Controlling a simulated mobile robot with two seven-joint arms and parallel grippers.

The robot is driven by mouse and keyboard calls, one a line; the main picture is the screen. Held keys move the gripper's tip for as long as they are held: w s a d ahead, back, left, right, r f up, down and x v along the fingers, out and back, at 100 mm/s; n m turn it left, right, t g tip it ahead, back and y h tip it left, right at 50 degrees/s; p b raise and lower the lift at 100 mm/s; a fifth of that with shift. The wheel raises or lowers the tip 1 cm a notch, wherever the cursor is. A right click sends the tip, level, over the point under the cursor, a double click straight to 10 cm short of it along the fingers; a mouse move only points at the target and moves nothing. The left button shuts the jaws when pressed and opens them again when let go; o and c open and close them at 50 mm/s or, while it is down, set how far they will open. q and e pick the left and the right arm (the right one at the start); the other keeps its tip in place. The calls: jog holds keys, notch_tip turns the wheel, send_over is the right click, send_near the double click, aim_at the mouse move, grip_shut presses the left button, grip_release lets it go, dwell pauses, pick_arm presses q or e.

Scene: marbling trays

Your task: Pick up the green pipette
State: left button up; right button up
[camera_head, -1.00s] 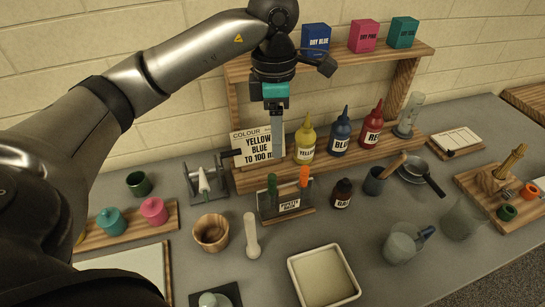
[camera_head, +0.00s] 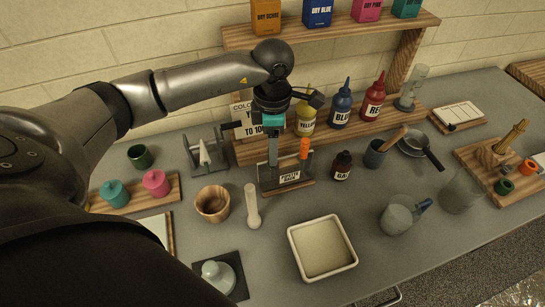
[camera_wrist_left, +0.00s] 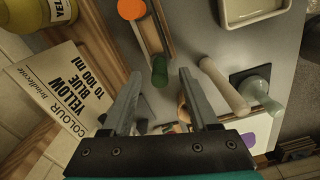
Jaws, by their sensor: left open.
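The green pipette's dark green bulb (camera_wrist_left: 159,70) shows in the left wrist view, in the pipette rack (camera_wrist_left: 146,30) beside the orange pipette (camera_wrist_left: 131,9). My left gripper (camera_wrist_left: 160,75) is open, with one finger to each side of the bulb in that picture. I cannot tell whether the fingers are level with it. In the head view my left gripper (camera_head: 272,160) points down over the left end of the rack (camera_head: 290,179) and hides the green pipette. The orange pipette (camera_head: 304,148) stands upright to its right. My right gripper is not in view.
Yellow (camera_head: 306,119), blue (camera_head: 341,107) and red (camera_head: 373,100) bottles stand on the wooden shelf behind. A recipe card (camera_wrist_left: 62,95) is close to the left gripper. A wooden bowl (camera_head: 213,204), pestle (camera_head: 252,206), black bottle (camera_head: 342,166) and white tray (camera_head: 292,240) surround the rack.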

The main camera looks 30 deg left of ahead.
pick_arm(q)
notch_tip(320, 180, down, 2)
jog(key=shift+f, duration=0.15)
jog(key=c, duration=0.8)
jog(key=shift+o, duration=0.2)
notch_tip(320, 180, up, 20)
jog(key=shift+p, duration=0.3)
jog(key=shift+o, duration=0.4)
jog(key=shift+c, duration=0.4)
